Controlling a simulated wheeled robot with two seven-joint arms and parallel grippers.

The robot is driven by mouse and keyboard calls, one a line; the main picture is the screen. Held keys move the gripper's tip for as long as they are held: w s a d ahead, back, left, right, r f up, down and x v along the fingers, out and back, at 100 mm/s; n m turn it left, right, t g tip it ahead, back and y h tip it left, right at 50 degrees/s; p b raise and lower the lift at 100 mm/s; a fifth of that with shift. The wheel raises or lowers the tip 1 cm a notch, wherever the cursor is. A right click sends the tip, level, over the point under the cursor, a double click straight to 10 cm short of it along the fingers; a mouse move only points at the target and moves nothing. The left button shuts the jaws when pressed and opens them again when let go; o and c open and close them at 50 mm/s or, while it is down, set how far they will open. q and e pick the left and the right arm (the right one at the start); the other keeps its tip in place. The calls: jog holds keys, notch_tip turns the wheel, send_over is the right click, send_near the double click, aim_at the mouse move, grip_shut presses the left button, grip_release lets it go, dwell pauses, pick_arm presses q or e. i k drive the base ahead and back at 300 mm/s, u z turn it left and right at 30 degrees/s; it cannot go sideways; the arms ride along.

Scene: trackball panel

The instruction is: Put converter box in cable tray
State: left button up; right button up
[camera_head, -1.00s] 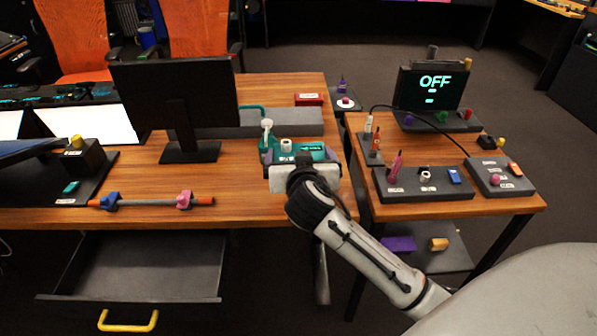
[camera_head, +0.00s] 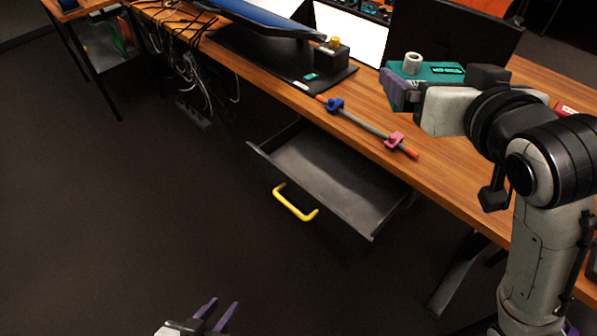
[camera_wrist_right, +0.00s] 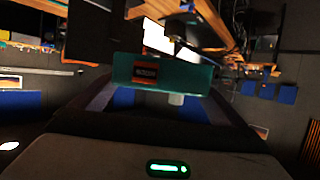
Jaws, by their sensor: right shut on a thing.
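The converter box, which I take to be the teal box (camera_head: 432,72) with a pale knob on top and a small lit display, is held above the desk at the right of the head view. My right gripper (camera_head: 400,88) is shut on it with purple fingers. My left gripper (camera_head: 217,314) is open and empty at the bottom edge, low over the floor. I cannot make out a cable tray for certain; loose cables (camera_head: 185,25) hang at the desk's far left end.
An open grey drawer (camera_head: 325,175) with a yellow handle (camera_head: 295,203) juts out below the desk (camera_head: 455,185). A rod with blue and pink clamps (camera_head: 365,125) lies near the desk edge. A black box (camera_head: 330,58) and a dark monitor (camera_head: 450,35) stand behind. The floor at left is clear.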

aim_at(338, 192)
jog(key=u, duration=2.5)
jog(key=k, duration=0.8)
jog(key=z, duration=1.75)
jog(key=i, duration=0.5)
jog(key=u, duration=0.05)
